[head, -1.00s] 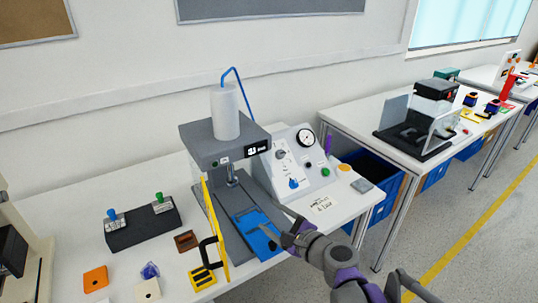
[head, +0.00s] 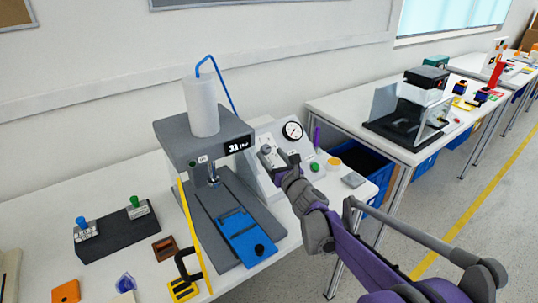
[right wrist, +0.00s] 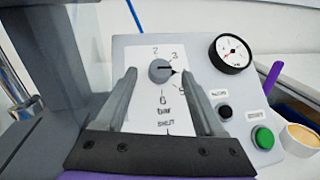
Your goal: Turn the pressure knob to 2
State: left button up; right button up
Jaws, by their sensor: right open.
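The pressure knob (right wrist: 160,71) is a small round grey dial on a white scale plate on the sloped control panel. The knob's dark pointer points right, below the 3 and away from the 2. My right gripper (head: 272,156) is at the panel, its fingers open on the left and right of the knob in the right wrist view. Gaps show between the fingers and the knob. In the head view the gripper largely hides the knob area. My left gripper is out of view.
A round gauge (head: 292,130) is up and right of the knob. Black (right wrist: 225,111) and green (right wrist: 263,137) buttons are at lower right. The grey press (head: 195,140), with its display (head: 238,145) and yellow guard (head: 190,235), stands at the left.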

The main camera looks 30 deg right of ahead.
jog(key=shift+w+d, duration=0.1)
jog(key=shift+w, duration=0.9)
jog(key=shift+c, duration=0.2)
grip_shut()
